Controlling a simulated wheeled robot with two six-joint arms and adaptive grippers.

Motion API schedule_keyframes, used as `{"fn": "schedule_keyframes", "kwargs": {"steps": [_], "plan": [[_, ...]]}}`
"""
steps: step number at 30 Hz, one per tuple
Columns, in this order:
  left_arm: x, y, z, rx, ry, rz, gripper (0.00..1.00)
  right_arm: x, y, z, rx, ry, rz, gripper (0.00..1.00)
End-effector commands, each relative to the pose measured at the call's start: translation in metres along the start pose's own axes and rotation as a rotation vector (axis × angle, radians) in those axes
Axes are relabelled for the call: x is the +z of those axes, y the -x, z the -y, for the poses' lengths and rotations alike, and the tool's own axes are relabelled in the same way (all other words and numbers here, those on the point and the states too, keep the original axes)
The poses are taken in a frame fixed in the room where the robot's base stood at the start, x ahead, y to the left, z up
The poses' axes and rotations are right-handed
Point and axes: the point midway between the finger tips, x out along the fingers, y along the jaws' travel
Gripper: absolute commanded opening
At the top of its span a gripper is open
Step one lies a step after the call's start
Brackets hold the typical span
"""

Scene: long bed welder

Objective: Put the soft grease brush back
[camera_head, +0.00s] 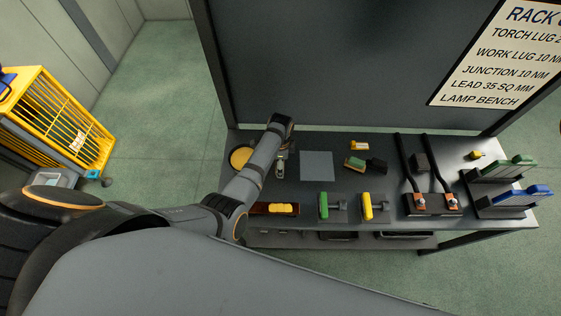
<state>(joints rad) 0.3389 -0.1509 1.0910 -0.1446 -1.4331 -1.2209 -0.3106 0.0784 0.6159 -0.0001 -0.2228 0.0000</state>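My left arm reaches in from the left over the bench, and its gripper (280,168) is small and points down near the back left of the bench top. I cannot tell whether its fingers are open or shut, or whether they hold anything. I cannot identify the soft grease brush with certainty. A green-handled tool (324,206) and a yellow-handled tool (367,206) lie side by side near the front edge. A brown tray (260,209) with a yellow item (283,208) in it is to their left, partly beside my forearm. My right gripper is not in view.
A round yellow dish (240,157) is left of the gripper; a grey square pad (317,166) is right of it. Cables with copper lugs (418,203) and racks with green and blue handles (521,192) occupy the right.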

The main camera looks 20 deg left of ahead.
Motion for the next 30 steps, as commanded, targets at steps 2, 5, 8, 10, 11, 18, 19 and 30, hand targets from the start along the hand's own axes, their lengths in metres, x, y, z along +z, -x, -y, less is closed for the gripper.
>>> {"fn": "schedule_keyframes", "kwargs": {"steps": [2, 5, 8, 10, 11, 18, 19, 30], "plan": [[0.0, 0.0, 0.0, 0.0, 0.0, 0.0, 0.98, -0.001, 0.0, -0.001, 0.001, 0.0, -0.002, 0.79], [0.0, 0.0, 0.0, 0.0, 0.0, 0.0, 0.98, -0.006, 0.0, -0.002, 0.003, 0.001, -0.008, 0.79], [0.0, 0.0, 0.0, 0.0, 0.0, 0.0, 0.98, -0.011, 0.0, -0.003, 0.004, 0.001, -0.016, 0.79], [0.0, 0.001, 0.0, 0.0, 0.0, 0.0, 0.98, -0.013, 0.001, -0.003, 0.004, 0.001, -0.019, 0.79], [0.0, 0.003, 0.0, 0.0, 0.0, 0.0, 0.98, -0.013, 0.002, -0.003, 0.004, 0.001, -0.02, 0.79], [0.0, 0.048, 0.0, 0.0, 0.0, 0.0, 0.98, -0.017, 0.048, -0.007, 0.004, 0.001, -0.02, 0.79], [0.0, 0.056, 0.001, -0.001, 0.0, -0.001, 0.98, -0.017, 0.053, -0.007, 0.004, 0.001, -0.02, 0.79], [-0.001, 0.117, 0.001, -0.001, 0.0, -0.001, 0.98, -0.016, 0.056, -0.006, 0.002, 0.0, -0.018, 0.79]]}}
